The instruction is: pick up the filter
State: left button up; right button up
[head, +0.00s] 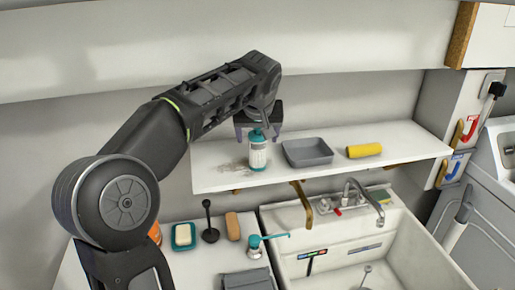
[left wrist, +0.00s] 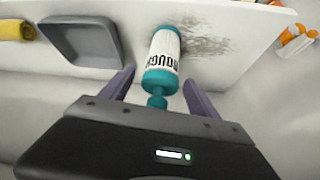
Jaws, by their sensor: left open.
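No object in view is plainly a filter. A white bottle with a teal cap (head: 258,153) stands on the wall shelf, and it also shows in the left wrist view (left wrist: 163,55) with dark lettering. My left gripper (head: 258,129) is open above and around the bottle's top. In the left wrist view its two purple-grey fingers (left wrist: 158,80) lie on either side of the teal cap end, with gaps visible. The bottle still appears to rest on the shelf. My right gripper is not in view.
A grey tray (head: 308,152) and a yellow roll (head: 364,150) lie on the shelf (head: 410,145) right of the bottle. Below are a soap dish (head: 184,236), a brown brush or sponge (head: 233,226), a teal-topped dispenser (head: 254,246) and a sink with faucet (head: 362,195).

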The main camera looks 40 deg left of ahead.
pick_arm(q)
jog(key=shift+x, duration=1.4)
grip_shut()
